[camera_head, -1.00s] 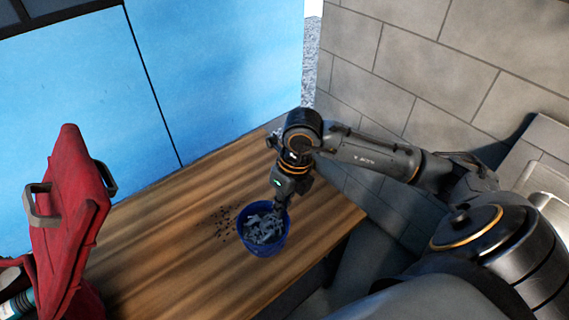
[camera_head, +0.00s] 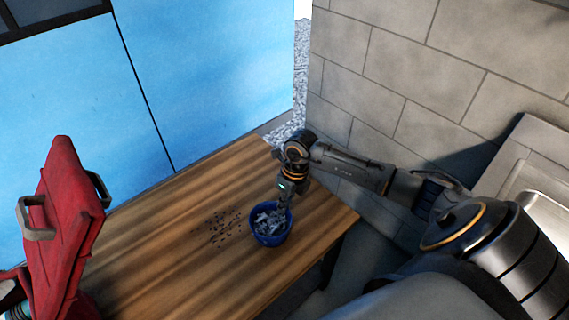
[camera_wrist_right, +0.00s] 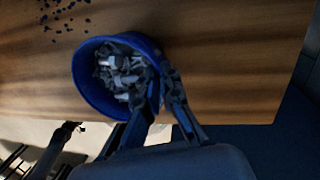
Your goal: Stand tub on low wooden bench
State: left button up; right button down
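The blue tub (camera_head: 270,238) holds many grey and pale pieces. It is upright at the wooden bench (camera_head: 190,270), near its right end; I cannot tell if its base touches the top. My right gripper (camera_head: 284,203) reaches down to the tub's far right rim. In the right wrist view, its fingers (camera_wrist_right: 160,105) are closed at the wall of the tub (camera_wrist_right: 92,88), with the rim seemingly between them. The fingertips are partly hidden. My left gripper is not in view.
Dark bits (camera_head: 222,228) lie scattered on the bench left of the tub. A red bag-like object (camera_head: 65,225) with grey handles stands at the left. A blue panel wall (camera_head: 215,70) is behind, a grey block wall (camera_head: 420,80) at the right. The bench front is clear.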

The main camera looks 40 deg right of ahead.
jog(key=c, duration=2)
grip_release()
jog(key=shift+f, duration=0.1)
jog(key=o, duration=0.5)
jog(key=shift+r, duration=0.4)
jog(key=r, duration=0.3)
jog(key=d+r, duration=0.1)
jog(key=r, duration=0.3)
jog(key=s+d+r, duration=0.1)
jog(key=r, duration=0.3)
jog(key=shift+r+b, duration=0.2)
jog(key=shift+b, duration=0.15)
